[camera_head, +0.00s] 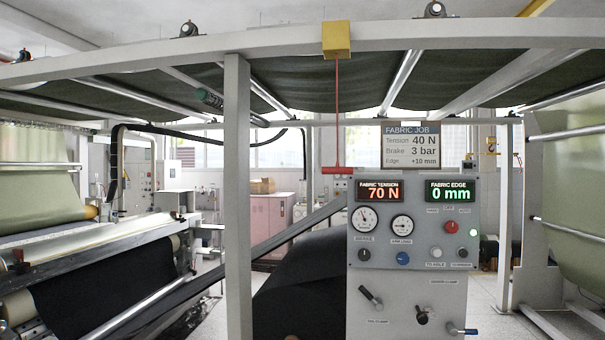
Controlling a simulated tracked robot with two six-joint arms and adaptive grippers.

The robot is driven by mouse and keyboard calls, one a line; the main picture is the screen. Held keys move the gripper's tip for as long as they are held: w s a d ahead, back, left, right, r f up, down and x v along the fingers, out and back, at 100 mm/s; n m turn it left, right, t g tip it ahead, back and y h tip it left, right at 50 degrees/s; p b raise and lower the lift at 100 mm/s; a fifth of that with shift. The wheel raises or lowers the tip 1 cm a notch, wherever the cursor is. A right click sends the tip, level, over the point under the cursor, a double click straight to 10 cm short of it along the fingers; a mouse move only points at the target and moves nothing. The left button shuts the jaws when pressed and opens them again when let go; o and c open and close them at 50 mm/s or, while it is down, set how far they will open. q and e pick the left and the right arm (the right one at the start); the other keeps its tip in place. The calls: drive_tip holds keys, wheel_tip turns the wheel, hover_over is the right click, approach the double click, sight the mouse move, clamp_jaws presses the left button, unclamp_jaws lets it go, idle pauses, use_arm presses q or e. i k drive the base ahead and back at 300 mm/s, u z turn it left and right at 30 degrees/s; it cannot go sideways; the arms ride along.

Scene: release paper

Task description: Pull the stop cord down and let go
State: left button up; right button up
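The red stop cord (337,110) hangs straight down from a yellow box (336,39) on the overhead beam. A red horizontal handle (338,170) is at its lower end, just above the top left corner of the grey control panel. Nothing is touching the cord or the handle. Neither of my grippers shows in the head view.
The control panel (412,265) stands front right, with a red display reading 70 N (379,191), a green display reading 0 mm (450,191), gauges, knobs and levers. A grey post (238,200) stands left of the cord. A job sign (411,147) hangs right of it.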

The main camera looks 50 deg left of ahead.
sight(337, 169)
drive_tip(key=u, duration=0.65)
drive_tip(key=i, duration=1.5)
drive_tip(key=u, duration=0.75)
drive_tip(key=k, duration=0.9)
drive_tip(key=u, duration=0.15)
drive_tip(key=i, duration=0.9)
drive_tip(key=z, duration=0.05)
